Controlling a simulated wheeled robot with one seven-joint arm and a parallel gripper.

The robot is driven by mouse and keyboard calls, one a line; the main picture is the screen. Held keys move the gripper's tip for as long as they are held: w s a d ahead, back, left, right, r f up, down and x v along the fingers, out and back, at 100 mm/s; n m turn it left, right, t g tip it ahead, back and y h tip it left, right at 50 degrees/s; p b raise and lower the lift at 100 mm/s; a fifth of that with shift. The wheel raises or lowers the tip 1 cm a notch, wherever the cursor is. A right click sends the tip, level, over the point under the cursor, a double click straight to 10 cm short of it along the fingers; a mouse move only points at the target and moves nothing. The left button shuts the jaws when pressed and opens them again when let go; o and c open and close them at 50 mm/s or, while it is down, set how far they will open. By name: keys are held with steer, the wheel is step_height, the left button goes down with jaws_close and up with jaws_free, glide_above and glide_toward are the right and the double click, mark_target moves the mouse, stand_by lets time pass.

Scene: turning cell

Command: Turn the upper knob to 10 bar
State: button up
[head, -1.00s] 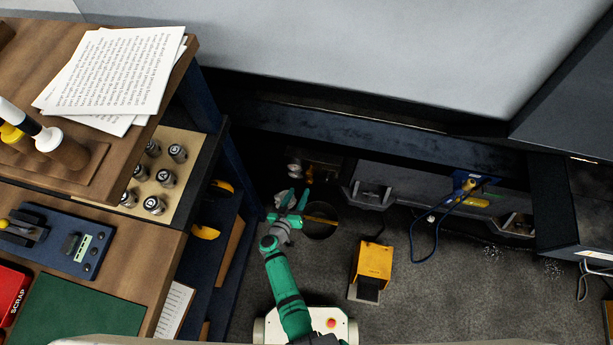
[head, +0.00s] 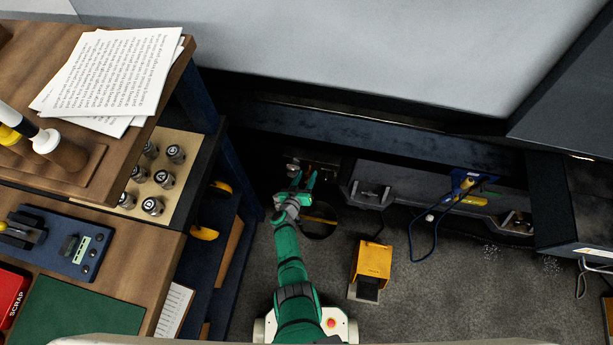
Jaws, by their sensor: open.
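My green gripper (head: 303,182) is open, low down in front of a dark recess at the base of the grey machine. A small pale fitting (head: 292,168) shows at the recess just beyond and left of the fingertips. It looks like part of a knob or gauge unit, but it is too small and dark to tell which, and no scale can be read. My gripper seems apart from it, with nothing visible between the fingers. I cannot tell the exact gap.
A dark round opening (head: 319,221) lies right of my wrist. A yellow foot pedal (head: 371,262) stands on the floor to the right. A blue cable (head: 411,238) hangs from the machine base. A wooden bench (head: 150,255) and dark blue shelving (head: 219,232) stand close on the left.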

steer(key=shift+c, duration=0.3)
steer(key=shift+d, duration=0.1)
steer(key=c, duration=1)
steer(key=shift+m, duration=0.3)
steer(key=m+y, duration=0.2)
steer(key=m, duration=0.1)
steer(key=shift+d+y, duration=0.25)
steer(key=shift+y, duration=0.05)
steer(key=shift+m+t+y, duration=0.4)
steer(key=shift+m+y, duration=0.3)
steer(key=shift+m, duration=0.3)
steer(key=shift+s+f, duration=0.1)
steer(key=shift+s, duration=0.05)
steer(key=o, duration=1.1)
steer(key=shift+c, duration=0.2)
